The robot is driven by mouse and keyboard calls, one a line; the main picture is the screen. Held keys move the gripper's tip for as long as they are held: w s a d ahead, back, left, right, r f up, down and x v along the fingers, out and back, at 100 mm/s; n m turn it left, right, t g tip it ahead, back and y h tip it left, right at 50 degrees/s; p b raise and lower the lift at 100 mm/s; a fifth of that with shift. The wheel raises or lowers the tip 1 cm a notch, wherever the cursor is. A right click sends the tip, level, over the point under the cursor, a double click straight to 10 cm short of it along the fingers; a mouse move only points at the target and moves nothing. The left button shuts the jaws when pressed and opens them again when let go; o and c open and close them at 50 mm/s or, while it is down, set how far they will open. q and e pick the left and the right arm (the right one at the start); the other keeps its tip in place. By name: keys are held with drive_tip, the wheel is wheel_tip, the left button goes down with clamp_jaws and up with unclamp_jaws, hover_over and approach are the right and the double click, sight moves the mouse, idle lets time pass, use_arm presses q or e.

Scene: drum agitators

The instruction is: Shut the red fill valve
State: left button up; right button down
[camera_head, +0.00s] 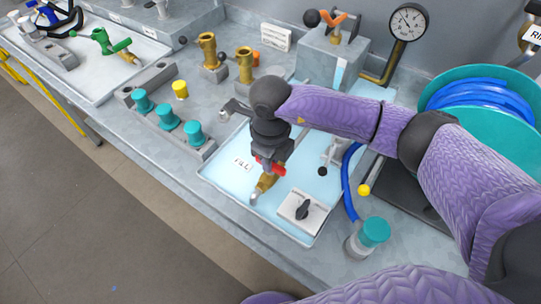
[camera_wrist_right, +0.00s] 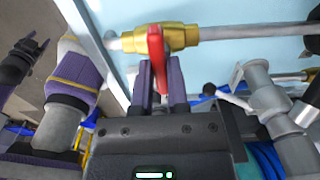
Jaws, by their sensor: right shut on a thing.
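The fill valve has a brass body (camera_head: 265,184) on a pipe over a light blue panel, beside a "FILL" label (camera_head: 242,164). Its red handle (camera_head: 270,168) is partly hidden by my right gripper (camera_head: 266,160) in the head view. In the right wrist view, the red handle (camera_wrist_right: 155,50) lies across the line of the pipe, below the brass body (camera_wrist_right: 174,37). My right gripper (camera_wrist_right: 161,75) is shut on the handle, with a finger on each side. At the left of that view is a dark gripper that seems my left one (camera_wrist_right: 25,60); its jaws are unclear.
A black knob (camera_head: 303,209) on a white plate is close to the right of the valve. A grey lever valve (camera_head: 333,150), a blue hose (camera_head: 348,185) and a teal-capped jar (camera_head: 374,232) stand further right. Teal-capped fittings (camera_head: 168,118) stand at the left.

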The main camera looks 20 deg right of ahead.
idle(0.5)
drive_tip(key=c, duration=0.6)
unclamp_jaws()
drive_tip(key=shift+r, duration=0.15)
wheel_tip(320, 180, up, 10)
drive_tip(key=shift+f+p, duration=0.15)
drive_tip(key=shift+p, duration=0.8)
